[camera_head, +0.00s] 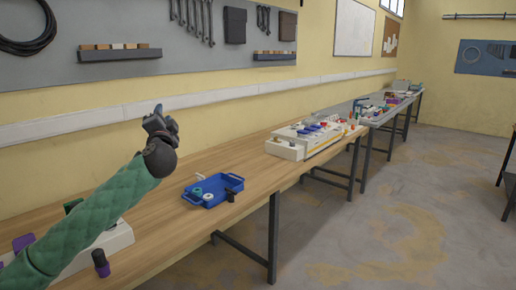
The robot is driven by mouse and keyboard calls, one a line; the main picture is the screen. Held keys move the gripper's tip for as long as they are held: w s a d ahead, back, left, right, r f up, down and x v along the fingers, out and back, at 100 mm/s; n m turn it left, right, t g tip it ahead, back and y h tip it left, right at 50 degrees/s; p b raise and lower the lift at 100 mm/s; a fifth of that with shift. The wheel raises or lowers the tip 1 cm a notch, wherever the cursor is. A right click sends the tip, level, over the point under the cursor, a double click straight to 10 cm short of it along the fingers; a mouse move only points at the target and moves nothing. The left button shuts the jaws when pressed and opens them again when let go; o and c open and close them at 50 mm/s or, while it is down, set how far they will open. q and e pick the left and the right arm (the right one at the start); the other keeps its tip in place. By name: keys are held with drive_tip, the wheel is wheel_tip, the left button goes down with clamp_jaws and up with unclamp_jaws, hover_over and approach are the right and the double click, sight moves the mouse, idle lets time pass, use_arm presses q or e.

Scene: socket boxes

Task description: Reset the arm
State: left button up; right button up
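My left arm, in a green padded sleeve, comes in from the lower left and reaches up over the wooden workbench. My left gripper (158,112) is at its end, raised in front of the wall and well above the bench top. It is small and dark, so I cannot tell whether its fingers are open or shut. No object shows clearly in it. My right gripper is out of view.
Below and right of the gripper, a blue tray (217,202) holds small rolls. A white box (112,243) is partly hidden behind my arm. A white socket unit (290,148) stands farther along the bench.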

use_arm(q)
drive_tip(key=s+d+f+n+g+h, duration=0.2)
drive_tip(key=s+d+f+g, duration=0.15)
drive_tip(key=s+f, duration=0.55)
drive_tip(key=s+d+f+n+g+h, duration=0.1)
drive_tip(key=s+d+f+g, duration=0.25)
drive_tip(key=f, duration=0.95)
drive_tip(key=s+d+f+n+g+h, duration=0.2)
drive_tip(key=s+d+f+g, duration=0.15)
drive_tip(key=s+f, duration=0.55)
drive_tip(key=s+d+f+n+g+h+p, duration=0.1)
drive_tip(key=s+f+g, duration=0.7)
drive_tip(key=s+f, duration=2.3)
drive_tip(key=s+d+n+h, duration=0.1)
drive_tip(key=s+d+n, duration=0.1)
drive_tip(key=s, duration=0.1)
drive_tip(key=shift+d+f+g, duration=0.2)
drive_tip(key=shift+d+g, duration=0.1)
drive_tip(key=shift+g, duration=0.05)
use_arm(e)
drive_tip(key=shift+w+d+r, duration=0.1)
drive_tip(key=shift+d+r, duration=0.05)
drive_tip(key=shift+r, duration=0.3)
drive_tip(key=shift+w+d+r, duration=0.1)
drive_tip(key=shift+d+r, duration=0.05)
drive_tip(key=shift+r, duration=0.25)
use_arm(q)
drive_tip(key=shift+s, duration=0.1)
